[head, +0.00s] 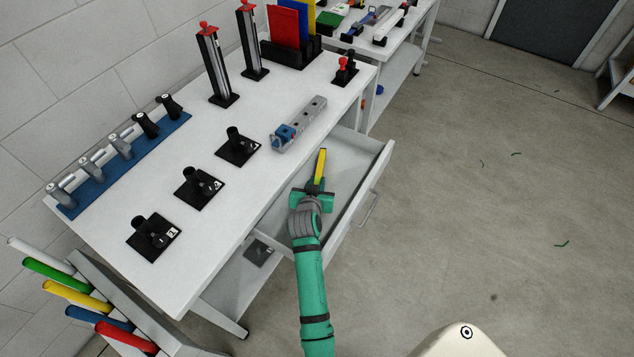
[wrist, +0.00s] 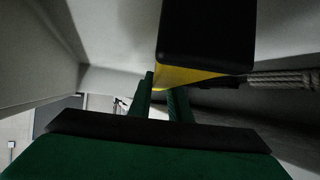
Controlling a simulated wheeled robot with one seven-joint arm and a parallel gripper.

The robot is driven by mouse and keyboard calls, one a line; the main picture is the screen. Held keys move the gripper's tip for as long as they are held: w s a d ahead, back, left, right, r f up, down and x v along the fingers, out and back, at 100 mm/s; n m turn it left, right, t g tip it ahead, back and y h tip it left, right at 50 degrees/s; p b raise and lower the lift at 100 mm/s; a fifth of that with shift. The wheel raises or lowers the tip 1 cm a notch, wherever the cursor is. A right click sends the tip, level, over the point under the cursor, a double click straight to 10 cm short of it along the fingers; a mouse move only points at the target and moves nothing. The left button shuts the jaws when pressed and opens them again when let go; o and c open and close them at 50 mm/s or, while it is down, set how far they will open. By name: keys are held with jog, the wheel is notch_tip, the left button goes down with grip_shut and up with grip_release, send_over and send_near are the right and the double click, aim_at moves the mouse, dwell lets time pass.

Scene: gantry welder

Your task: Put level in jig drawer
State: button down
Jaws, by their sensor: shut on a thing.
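My gripper (head: 314,193) is over the open jig drawer (head: 352,183), which is pulled out from the white bench. It is shut on the yellow level (head: 320,168), a narrow yellow bar that points away toward the drawer's back in the head view. In the wrist view the level's black end (wrist: 205,35) and yellow side (wrist: 185,76) are close to the camera, between the green fingers (wrist: 160,100). Drawer walls surround it in that view. I cannot tell whether the level touches the drawer floor.
The drawer's handle (head: 366,210) is on its outer front. On the bench top (head: 180,130) stand black fixtures (head: 238,146), a grey clamp block (head: 299,124) and two upright posts (head: 214,65). Colored tubes (head: 65,295) sit at lower left.

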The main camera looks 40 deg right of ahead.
jog(key=shift+f, duration=0.1)
jog(key=c, duration=1.6)
grip_release()
jog(key=shift+c, duration=0.2)
jog(key=shift+s+a+r, duration=0.15)
jog(key=shift+r, duration=0.1)
jog(key=v, duration=1.1)
jog(key=shift+s+a, duration=0.15)
jog(key=shift+s, duration=0.05)
